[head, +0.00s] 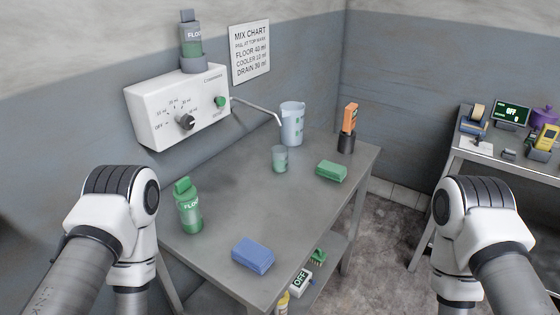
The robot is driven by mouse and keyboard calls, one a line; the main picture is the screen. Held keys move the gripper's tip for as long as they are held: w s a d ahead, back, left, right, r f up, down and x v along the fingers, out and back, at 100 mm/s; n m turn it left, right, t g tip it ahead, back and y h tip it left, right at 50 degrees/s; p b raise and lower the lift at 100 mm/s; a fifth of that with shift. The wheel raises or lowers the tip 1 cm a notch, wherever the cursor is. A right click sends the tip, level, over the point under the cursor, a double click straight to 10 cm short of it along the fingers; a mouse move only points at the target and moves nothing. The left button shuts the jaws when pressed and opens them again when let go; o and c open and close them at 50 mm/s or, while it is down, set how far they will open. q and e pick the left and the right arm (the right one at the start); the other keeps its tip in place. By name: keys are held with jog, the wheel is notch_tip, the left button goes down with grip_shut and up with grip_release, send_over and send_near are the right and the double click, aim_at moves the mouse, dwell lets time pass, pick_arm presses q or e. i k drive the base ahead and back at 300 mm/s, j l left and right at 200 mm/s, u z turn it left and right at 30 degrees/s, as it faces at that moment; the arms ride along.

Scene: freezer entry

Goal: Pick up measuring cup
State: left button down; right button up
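A small clear cup with a greenish tint (280,158) stands upright on the grey table (225,188), near its middle. It looks like the measuring cup. Behind it a taller translucent jug (292,124) stands upright, with the end of a thin dispenser spout (262,110) close to its left side. My two arms come in at the lower left and lower right, both apart from the cup. Their grippers are below the picture's edge and hidden.
A green FLOOR bottle (188,208), blue sponge (253,255), green sponge (331,170) and black holder with an orange item (347,135) stand around the cup. A white dispenser (178,108) hangs behind. A second table (510,165) is at right. The table centre is clear.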

aim_at(280, 159)
jog(key=u, duration=3.8)
jog(key=z, duration=3.7)
jog(key=u, duration=0.2)
jog(key=i+l+u, duration=0.15)
jog(key=l+u, duration=0.7)
jog(key=i+l+u, duration=0.1)
jog(key=l+u, duration=0.2)
jog(key=u, duration=0.15)
